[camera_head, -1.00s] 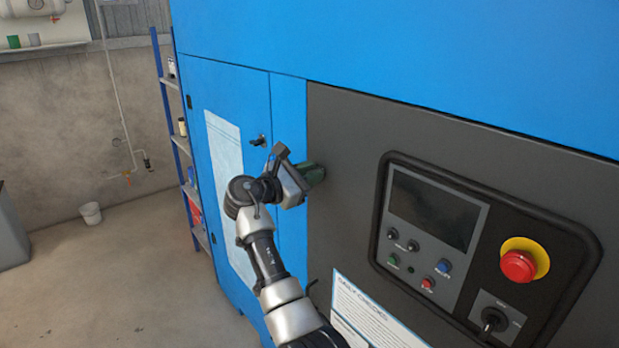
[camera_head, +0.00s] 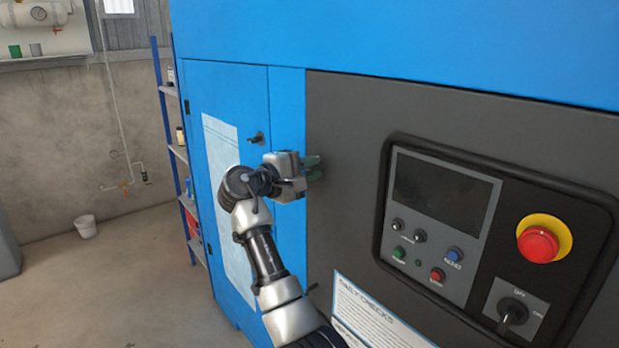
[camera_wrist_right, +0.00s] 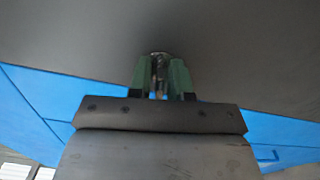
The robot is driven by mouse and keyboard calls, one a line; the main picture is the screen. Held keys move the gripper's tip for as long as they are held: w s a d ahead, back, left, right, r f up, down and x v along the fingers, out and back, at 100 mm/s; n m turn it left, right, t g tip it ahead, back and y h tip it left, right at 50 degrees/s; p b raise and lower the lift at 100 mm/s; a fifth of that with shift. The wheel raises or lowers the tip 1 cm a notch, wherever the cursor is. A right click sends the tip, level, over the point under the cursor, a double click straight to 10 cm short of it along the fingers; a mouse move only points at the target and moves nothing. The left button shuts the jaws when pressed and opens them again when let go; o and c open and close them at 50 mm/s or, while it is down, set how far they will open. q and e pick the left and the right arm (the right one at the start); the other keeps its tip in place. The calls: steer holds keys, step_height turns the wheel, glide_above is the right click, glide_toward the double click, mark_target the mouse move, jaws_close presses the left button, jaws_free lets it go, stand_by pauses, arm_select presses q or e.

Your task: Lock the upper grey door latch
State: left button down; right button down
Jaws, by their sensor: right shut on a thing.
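The grey door (camera_head: 345,130) fills the right side of the blue cabinet. My right gripper (camera_head: 315,167) is at the upper left edge of this door, its green fingers pointing at the panel. In the right wrist view, the upper grey door latch (camera_wrist_right: 160,56) shows as a small round metal base at the fingertips. The fingers (camera_wrist_right: 161,78) are shut on the latch, which lies between them and is mostly hidden. In the head view the gripper covers the latch. My left gripper is not in view.
A dark latch (camera_head: 256,138) sticks out of the blue door (camera_head: 225,90) to the left. A lower latch (camera_head: 312,287) is on the grey door's edge. The control panel (camera_head: 470,240) with a red emergency button (camera_head: 538,244) is at right. Floor at left is mostly clear.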

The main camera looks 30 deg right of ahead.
steer(key=shift+f+m+b, duration=0.15)
steer(key=shift+m+b, duration=0.55)
steer(key=shift+m, duration=0.4)
steer(key=c, duration=1.2)
jaws_free()
steer(key=a, duration=0.3)
steer(key=a+b, duration=0.1)
steer(key=a, duration=0.3)
steer(key=s+a+b, duration=0.1)
steer(key=a, duration=0.2)
steer(key=shift+a, duration=0.4)
